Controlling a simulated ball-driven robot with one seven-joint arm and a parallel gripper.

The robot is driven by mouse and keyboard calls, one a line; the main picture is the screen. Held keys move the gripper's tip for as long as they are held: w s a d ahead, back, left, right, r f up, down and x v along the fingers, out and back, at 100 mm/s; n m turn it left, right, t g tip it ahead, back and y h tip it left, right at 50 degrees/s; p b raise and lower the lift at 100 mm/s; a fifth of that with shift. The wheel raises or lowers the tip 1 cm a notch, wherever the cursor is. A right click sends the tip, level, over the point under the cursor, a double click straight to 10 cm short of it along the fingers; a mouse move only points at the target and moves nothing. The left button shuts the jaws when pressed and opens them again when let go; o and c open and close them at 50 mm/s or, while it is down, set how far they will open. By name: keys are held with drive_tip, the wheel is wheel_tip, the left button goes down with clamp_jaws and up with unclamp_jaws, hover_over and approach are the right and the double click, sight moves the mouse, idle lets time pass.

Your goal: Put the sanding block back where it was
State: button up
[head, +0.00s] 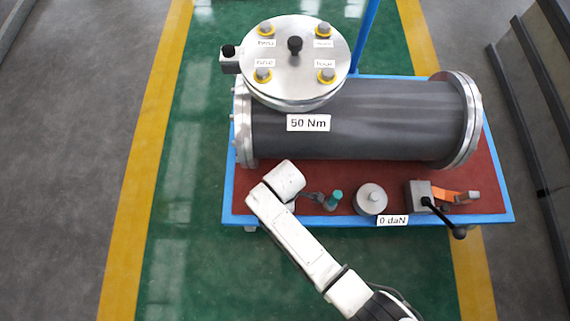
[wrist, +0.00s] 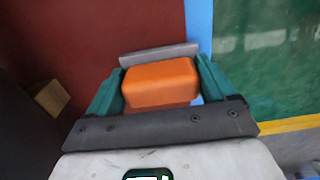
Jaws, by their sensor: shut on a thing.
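The sanding block, an orange block (wrist: 160,84), sits between the two teal fingers of my gripper (wrist: 160,78) in the wrist view. My gripper is shut on it. A pale grey strip shows along its far side; I cannot tell if that is part of it. In the head view my gripper (head: 333,199) is over the front part of the red bench top, left of a grey knobbed cylinder, and the block is hidden there. Whether the block touches the bench top is unclear.
The red bench top has a blue rim (head: 290,221). A large dark flanged shell (head: 380,120) lies behind my gripper. A grey knobbed cylinder (head: 370,199), a grey box with a black lever (head: 418,194) and an orange item (head: 455,196) stand to the right. A small tan block (wrist: 51,98) lies left.

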drive_tip(key=o, duration=0.8)
wheel_tip(320, 180, up, 12)
drive_tip(key=p, duration=0.5)
drive_tip(key=shift+r+p, duration=0.1)
drive_tip(key=shift+p, duration=0.25)
drive_tip(key=s+d+r+m, duration=0.4)
drive_tip(key=d+m, duration=0.2)
drive_tip(key=d, duration=0.3)
drive_tip(key=s+d+r+m, duration=0.4)
drive_tip(key=s+d+m, duration=0.1)
drive_tip(key=d, duration=0.4)
drive_tip(key=s+d+r+m+t, duration=0.1)
drive_tip(key=s+d+r+m, duration=0.3)
drive_tip(key=d+m, duration=0.3)
drive_tip(key=shift+s+d, duration=0.25)
drive_tip(key=shift+d, duration=0.2)
drive_tip(key=shift+s+d, duration=0.2)
drive_tip(key=shift+d, duration=0.25)
